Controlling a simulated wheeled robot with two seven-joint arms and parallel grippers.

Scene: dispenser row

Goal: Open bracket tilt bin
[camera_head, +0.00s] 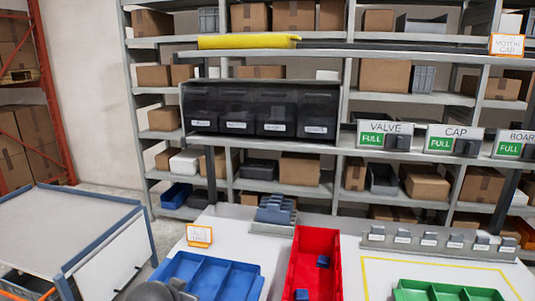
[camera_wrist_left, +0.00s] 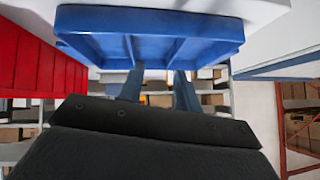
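A row of dark tilt bins (camera_head: 262,112) hangs at the middle of the shelf rack in the head view. Each bin front has a small white label, too small to read, so I cannot tell which one is the bracket bin. The bin fronts look closed. My left gripper (camera_wrist_left: 158,88) shows in the left wrist view with its two fingers apart and nothing between them. It is near the blue tray (camera_wrist_left: 150,20), well away from the tilt bins. A dark part of my arm shows at the bottom of the head view. My right gripper is not in view.
A white table holds a blue divided tray (camera_head: 212,278), a red bin (camera_head: 315,255) with small blue parts and a green tray (camera_head: 440,291). Valve (camera_head: 385,135) and cap (camera_head: 454,140) dispensers marked FULL stand right of the bins. A grey cart (camera_head: 65,225) stands left.

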